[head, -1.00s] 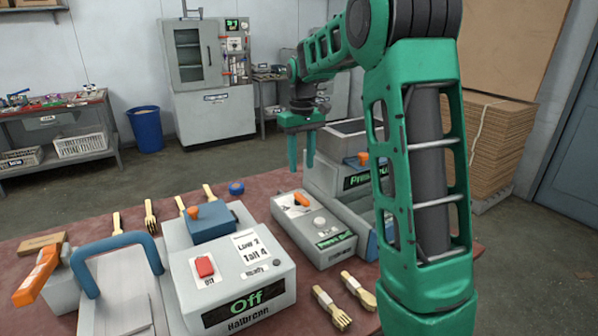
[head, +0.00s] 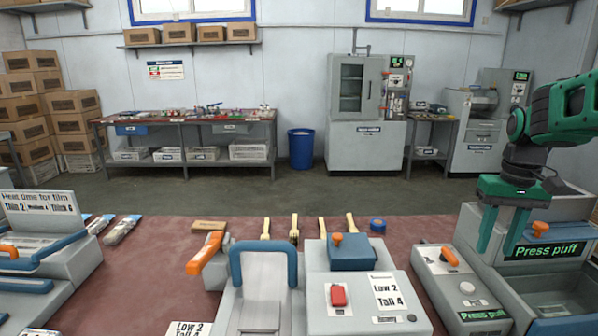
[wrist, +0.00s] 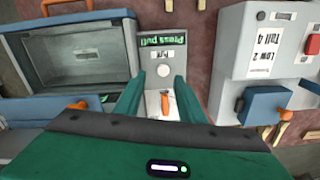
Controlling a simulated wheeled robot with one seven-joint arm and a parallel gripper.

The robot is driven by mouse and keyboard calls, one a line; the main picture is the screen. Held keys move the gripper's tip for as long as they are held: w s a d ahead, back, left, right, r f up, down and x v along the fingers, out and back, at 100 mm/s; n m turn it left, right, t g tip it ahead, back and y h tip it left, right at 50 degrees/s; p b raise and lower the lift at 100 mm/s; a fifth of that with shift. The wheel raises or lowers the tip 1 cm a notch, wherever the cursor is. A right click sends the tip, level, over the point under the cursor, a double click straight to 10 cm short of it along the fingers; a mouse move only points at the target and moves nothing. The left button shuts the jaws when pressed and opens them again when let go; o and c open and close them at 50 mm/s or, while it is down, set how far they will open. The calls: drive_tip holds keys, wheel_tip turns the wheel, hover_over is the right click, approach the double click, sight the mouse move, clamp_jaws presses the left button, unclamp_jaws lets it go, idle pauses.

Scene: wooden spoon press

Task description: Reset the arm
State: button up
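My green gripper (head: 499,228) hangs at the right of the head view with its fingers pointing down and apart. In the wrist view my gripper (wrist: 153,98) also shows both fingers spread with nothing held between them. Below it is a grey control box (head: 431,273) with an orange lever and a round white button. This control box (wrist: 152,50) shows between and beyond the fingers in the wrist view. The gripper is above the area between this box and the grey "Press puff" machine (head: 560,250). I cannot tell its exact height.
A "Low 2 Tall 4" machine (head: 360,312) with a red switch and a blue-handled press (head: 262,290) stand in the middle. Wooden cutlery (head: 294,230) lies behind them. A film sealer (head: 50,240) is at the left. Red tabletop (head: 165,270) lies bare between them.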

drive_tip(key=s+a+f+m, duration=0.1)
drive_tip(key=s+f+m, duration=0.1)
drive_tip(key=s, duration=1)
drive_tip(key=s+a+f+m, duration=0.1)
drive_tip(key=s+f, duration=0.4)
drive_tip(key=s, duration=0.7)
drive_tip(key=shift+s+a+m, duration=0.2)
drive_tip(key=shift+a+m, duration=0.2)
drive_tip(key=shift+m, duration=0.1)
drive_tip(key=shift+w, duration=0.15)
